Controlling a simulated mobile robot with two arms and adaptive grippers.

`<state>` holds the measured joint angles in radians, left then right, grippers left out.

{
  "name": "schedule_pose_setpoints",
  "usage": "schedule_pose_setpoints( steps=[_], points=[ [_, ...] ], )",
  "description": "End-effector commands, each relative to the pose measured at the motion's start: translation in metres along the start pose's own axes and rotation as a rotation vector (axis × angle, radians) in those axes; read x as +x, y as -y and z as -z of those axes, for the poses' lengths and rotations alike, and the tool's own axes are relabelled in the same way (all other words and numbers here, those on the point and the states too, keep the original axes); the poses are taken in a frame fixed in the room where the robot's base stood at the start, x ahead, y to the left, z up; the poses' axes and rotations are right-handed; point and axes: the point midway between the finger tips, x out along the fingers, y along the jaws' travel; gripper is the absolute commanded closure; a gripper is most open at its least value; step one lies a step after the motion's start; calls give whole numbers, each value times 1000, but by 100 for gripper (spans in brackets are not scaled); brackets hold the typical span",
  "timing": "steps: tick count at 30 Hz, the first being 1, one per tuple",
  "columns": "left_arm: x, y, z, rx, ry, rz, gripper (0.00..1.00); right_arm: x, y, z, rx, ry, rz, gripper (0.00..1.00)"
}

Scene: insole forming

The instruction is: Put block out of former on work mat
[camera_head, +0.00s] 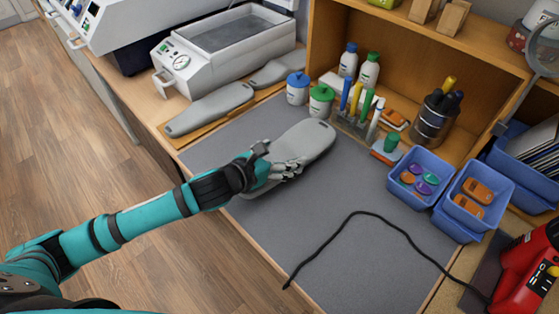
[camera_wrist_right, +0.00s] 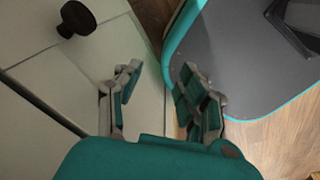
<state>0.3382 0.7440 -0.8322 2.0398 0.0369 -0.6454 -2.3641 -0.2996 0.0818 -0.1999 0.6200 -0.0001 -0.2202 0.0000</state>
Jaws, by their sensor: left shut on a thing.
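A grey foot-shaped block (camera_head: 308,140) is over the grey work mat (camera_head: 330,210), near its back edge. It looks very low over the mat or resting on it; I cannot tell which. My left gripper (camera_head: 283,169) is shut on the near end of the block, and its fingers hide that part. The former (camera_head: 225,52), a white box with a gauge and a grey recess, stands behind the mat at the upper left. My right gripper (camera_wrist_right: 158,105) shows only in the right wrist view, open and empty, away from the mat.
Two more grey foot-shaped pieces (camera_head: 210,108) lie by the former. Bottles (camera_head: 320,100), a tool rack and a pen cup (camera_head: 432,120) line the back. Blue bins (camera_head: 420,178) stand at the right. A black cable (camera_head: 385,222) crosses the mat's front, otherwise clear.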

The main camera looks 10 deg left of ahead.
Motion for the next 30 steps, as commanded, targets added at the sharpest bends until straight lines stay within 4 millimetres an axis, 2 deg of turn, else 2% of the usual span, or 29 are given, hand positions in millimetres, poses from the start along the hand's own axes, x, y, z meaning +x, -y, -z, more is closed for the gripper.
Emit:
schedule_pose_setpoints(
  steps=[7,19,20,23,30],
  points=[
    [11,0,27,-4,1,-1,67,-4,0,0,0,0,0,60],
    [13,0,32,-1,3,0,67,-2,0,0,-1,0,1,60],
    [13,0,34,-2,-1,-1,12,-3,0,0,-1,0,1,60],
    [13,0,34,-2,-2,-1,0,-3,1,0,0,0,1,60],
    [13,0,34,-2,-2,-1,0,-3,2,0,1,0,2,60]
  ],
)
